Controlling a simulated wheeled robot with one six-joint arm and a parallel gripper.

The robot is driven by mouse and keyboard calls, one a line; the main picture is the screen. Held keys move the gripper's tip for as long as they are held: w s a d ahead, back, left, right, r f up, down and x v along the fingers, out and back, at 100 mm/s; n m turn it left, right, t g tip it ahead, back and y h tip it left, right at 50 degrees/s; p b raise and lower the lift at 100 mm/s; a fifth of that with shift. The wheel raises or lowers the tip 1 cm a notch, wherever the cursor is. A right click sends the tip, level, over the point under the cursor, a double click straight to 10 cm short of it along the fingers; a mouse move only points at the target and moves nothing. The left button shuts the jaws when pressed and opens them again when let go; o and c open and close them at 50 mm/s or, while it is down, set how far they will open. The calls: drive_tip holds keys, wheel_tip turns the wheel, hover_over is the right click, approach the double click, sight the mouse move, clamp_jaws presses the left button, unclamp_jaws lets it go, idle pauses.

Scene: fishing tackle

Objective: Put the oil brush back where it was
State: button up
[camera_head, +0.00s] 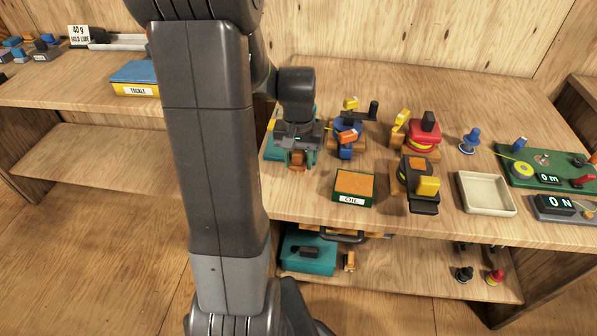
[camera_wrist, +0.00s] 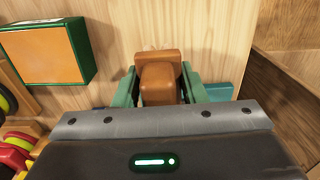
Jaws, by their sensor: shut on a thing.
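My gripper (camera_head: 297,160) is over the left part of the right-hand table, pointing down. It is shut on a brown block-like piece, which I take to be the oil brush (camera_wrist: 160,82); this sits between the green fingers in the wrist view. Only its brown top part shows; its lower end is hidden, and I cannot tell whether it touches the table. The green oil box (camera_head: 353,187) with an orange top stands to the right and nearer the front edge; it also shows in the wrist view (camera_wrist: 42,54), apart from the gripper.
A teal thing (camera_head: 272,152) lies partly hidden beside my gripper. A blue reel (camera_head: 346,146), a red reel (camera_head: 424,132) and a black-and-yellow reel (camera_head: 415,185) stand to the right. Beyond them are an empty cream tray (camera_head: 486,194) and a green board (camera_head: 547,173). Bare wood surrounds the oil box.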

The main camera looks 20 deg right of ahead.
sight(299, 170)
drive_tip(key=shift+f, duration=1.95)
drive_tip(key=shift+f+b, duration=0.15)
drive_tip(key=shift+b, duration=0.15)
drive_tip(key=o, duration=0.9)
drive_tip(key=shift+o, duration=0.2)
wheel_tip(299, 170, up, 12)
drive_tip(key=shift+r+p, duration=0.2)
drive_tip(key=shift+p, duration=0.5)
